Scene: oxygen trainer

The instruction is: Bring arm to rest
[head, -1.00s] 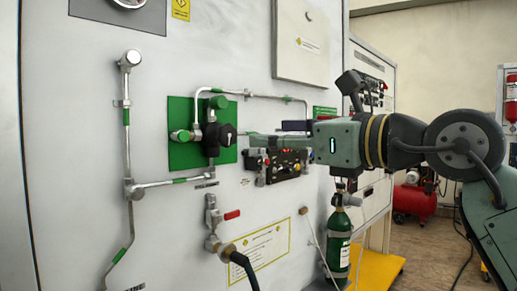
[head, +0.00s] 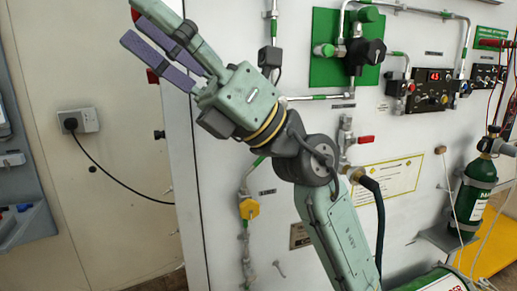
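My gripper (head: 139,24) is raised at the upper left in the head view, its fingers pointing up and left. The two fingers with purple pads are apart, and I see nothing between them. My arm (head: 340,235) rises from the bottom of the picture, in front of the white panel. The gripper appears clear of the panel and its fittings. My shoulder and base are not in view.
The white panel (head: 410,240) carries a black knob on a green plate (head: 327,75), a red-handled valve (head: 364,140) with a black hose, a yellow knob (head: 249,208) and a control box (head: 432,90). A green cylinder (head: 474,200) stands right. A wall socket (head: 85,121) is left.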

